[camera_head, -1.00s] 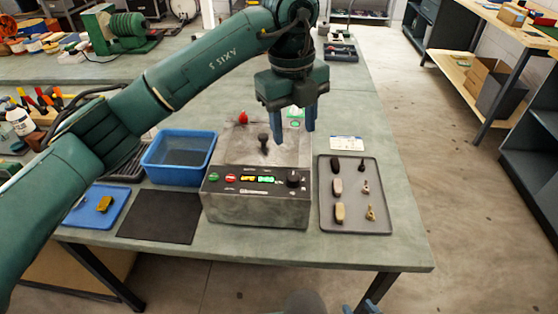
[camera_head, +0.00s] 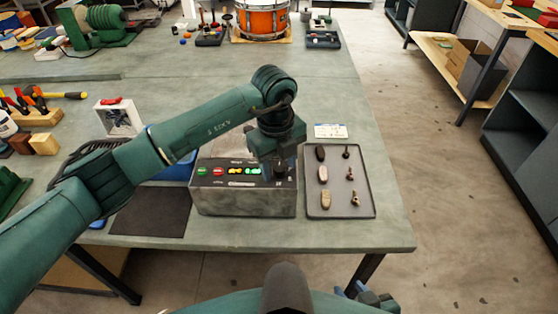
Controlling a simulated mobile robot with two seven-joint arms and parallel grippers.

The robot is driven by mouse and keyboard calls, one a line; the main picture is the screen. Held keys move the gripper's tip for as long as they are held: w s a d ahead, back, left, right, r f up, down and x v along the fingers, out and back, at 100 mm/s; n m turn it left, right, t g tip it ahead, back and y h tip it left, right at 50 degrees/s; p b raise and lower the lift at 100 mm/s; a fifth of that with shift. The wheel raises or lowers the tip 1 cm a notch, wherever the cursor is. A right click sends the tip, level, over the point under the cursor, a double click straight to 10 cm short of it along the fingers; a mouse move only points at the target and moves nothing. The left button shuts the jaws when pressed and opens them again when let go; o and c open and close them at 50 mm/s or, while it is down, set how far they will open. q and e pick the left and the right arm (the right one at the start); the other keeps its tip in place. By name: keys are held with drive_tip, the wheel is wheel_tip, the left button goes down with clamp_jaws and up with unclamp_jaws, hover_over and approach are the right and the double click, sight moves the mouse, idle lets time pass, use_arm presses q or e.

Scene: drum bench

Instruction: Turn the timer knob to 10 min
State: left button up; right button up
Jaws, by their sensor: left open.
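A grey metal control box (camera_head: 245,203) stands near the front edge of the bench. Its sloped panel has green and red buttons, lit yellow and green displays, and a dark timer knob (camera_head: 280,170) at the right end. My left gripper (camera_head: 278,168) points down at the knob, open, with its fingers close around or beside it. Whether they touch it, and the knob's pointer, I cannot tell. The display digits are too small to read. My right gripper (camera_head: 358,290) shows only partly at the bottom edge, away from the box; its jaw state is unclear.
A grey tray (camera_head: 340,210) with several small parts lies just right of the box. A dark mat (camera_head: 150,212) lies to its left. A blue bin (camera_head: 182,170) is mostly hidden behind my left arm. A white card (camera_head: 328,131) lies behind the tray.

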use_arm(q)
drive_tip(key=shift+c, duration=0.5)
drive_tip(key=c, duration=0.9)
